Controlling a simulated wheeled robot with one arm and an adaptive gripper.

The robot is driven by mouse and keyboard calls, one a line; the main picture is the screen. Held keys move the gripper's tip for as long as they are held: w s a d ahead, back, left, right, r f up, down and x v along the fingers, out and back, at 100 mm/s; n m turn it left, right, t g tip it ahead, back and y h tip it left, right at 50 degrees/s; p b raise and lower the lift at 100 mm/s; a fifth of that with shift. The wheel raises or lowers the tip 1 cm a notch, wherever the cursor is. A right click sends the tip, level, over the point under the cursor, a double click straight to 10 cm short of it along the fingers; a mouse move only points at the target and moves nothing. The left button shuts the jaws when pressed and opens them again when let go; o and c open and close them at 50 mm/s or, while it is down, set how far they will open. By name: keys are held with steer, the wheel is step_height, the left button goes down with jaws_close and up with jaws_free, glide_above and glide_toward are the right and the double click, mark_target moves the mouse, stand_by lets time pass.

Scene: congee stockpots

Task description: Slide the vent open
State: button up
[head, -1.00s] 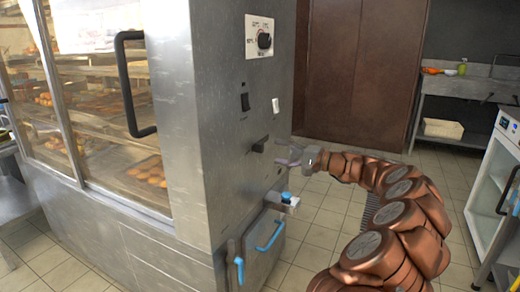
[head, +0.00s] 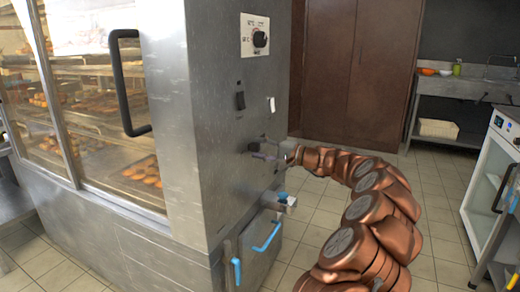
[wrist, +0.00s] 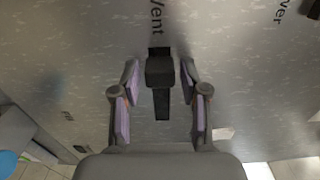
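The vent control is a dark slider knob (wrist: 160,71) in a vertical black slot (wrist: 162,104) under the word "Vent" in the wrist view. The slot shows mostly on the gripper's side of the knob. My gripper (wrist: 159,70) is open, with one lilac-padded finger on each side of the knob and a gap on both sides. In the head view my gripper (head: 266,150) is at the steel cabinet's front panel (head: 225,165), over the knob, which is largely hidden there.
Above on the panel are a dial (head: 260,39), a black switch (head: 240,101) and a white switch (head: 271,105). Below are a blue-topped tap (head: 283,197) and a blue handle (head: 268,237). Glass doors with a black handle (head: 128,85) are at left. Tiled floor at right is clear.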

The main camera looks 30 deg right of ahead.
jaws_close()
